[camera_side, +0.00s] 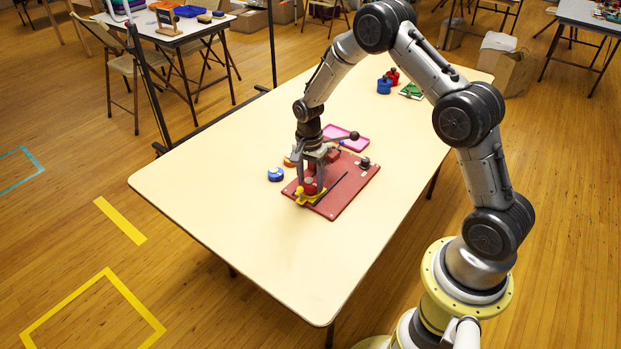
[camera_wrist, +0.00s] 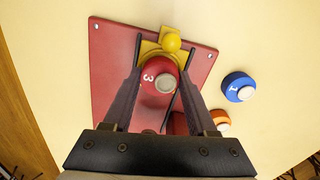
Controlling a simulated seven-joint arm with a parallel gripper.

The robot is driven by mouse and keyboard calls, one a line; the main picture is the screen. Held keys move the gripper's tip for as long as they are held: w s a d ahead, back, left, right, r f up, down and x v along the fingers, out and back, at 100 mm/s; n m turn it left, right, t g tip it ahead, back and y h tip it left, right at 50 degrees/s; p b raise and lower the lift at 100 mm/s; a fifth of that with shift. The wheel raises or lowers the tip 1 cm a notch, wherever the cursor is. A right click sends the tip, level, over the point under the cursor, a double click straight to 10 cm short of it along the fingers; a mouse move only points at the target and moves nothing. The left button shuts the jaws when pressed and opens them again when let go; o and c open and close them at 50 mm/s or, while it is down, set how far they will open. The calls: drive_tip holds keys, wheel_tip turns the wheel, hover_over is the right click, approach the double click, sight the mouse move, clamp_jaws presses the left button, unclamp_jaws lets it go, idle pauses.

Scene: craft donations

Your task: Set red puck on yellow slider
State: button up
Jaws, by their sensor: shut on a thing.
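The red puck (camera_wrist: 157,78), marked 3 with a pale round top, is between the fingers of my gripper (camera_wrist: 160,85), which is shut on it. In the side view my gripper (camera_side: 312,184) points down over the board's near-left end, with the red puck (camera_side: 310,187) just above the yellow slider (camera_side: 303,198). I cannot tell whether puck and slider touch.
A blue puck (camera_side: 275,174) marked 1 and an orange puck (camera_side: 289,162) sit left of the red board. A lever with a dark ball (camera_side: 354,135) and a dark knob (camera_side: 365,162) rise from the board. A pink tray (camera_side: 350,134) lies behind. The near table is clear.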

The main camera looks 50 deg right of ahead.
sight(309, 183)
drive_tip(key=shift+f, duration=0.25)
drive_tip(key=shift+r, duration=0.85)
drive_tip(key=shift+f, duration=0.8)
idle(0.8)
drive_tip(key=o, duration=1.1)
drive_tip(key=shift+c, duration=0.2)
wheel_tip(309, 183, up, 11)
idle(0.4)
drive_tip(key=shift+w, duration=0.15)
